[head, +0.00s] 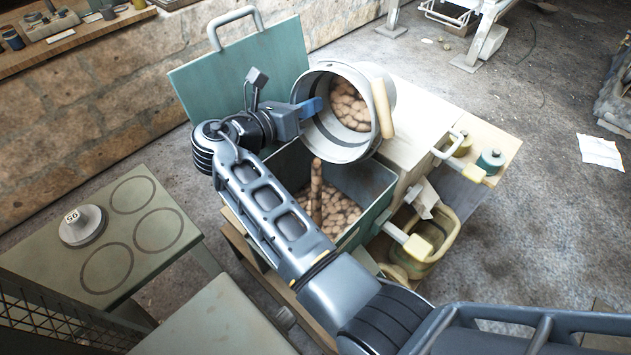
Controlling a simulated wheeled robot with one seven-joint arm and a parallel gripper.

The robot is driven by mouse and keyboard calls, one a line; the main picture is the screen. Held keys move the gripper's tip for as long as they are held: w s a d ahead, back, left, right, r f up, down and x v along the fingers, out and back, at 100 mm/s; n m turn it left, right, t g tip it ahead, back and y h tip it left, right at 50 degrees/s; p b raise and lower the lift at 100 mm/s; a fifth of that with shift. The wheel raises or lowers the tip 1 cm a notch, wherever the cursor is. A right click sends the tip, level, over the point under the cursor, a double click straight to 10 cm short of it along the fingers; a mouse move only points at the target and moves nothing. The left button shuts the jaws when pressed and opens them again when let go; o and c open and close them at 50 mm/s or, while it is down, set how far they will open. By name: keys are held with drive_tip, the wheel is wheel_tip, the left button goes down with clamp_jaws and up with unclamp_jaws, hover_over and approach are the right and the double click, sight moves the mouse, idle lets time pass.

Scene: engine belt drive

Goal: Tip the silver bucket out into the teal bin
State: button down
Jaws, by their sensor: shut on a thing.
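The silver bucket (385,82) hangs tilted on its side above the teal bin (372,182), its mouth facing the camera and down. Brown rounded pieces (350,108) still lie inside the bucket. A narrow column of the same pieces (316,190) shows between the bucket's lower rim and the bin. More brown pieces (338,212) lie in the bin. My gripper (312,106) is shut on the bucket's left rim, with a blue finger showing. My arm covers the bin's left part.
A teal panel (240,75) with a handle stands upright behind the bin. A cream box top (415,125) adjoins it on the right, with a yellowish bucket (440,235) below. A green table (140,235) with a weight (82,225) stands left. The floor at right is mostly clear.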

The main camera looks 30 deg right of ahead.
drive_tip(key=shift+s+a+h, duration=0.15)
drive_tip(key=shift+a+h, duration=0.2)
drive_tip(key=shift+h, duration=0.05)
idle(0.9)
drive_tip(key=shift+s+a+r+t+h+b, duration=0.25)
drive_tip(key=shift+a+t+h, duration=0.15)
drive_tip(key=shift+h, duration=0.35)
drive_tip(key=shift+s+a+r+t+h+b, duration=0.15)
drive_tip(key=shift+a+r+t+h+b, duration=0.2)
drive_tip(key=shift+h, duration=0.4)
idle(5.3)
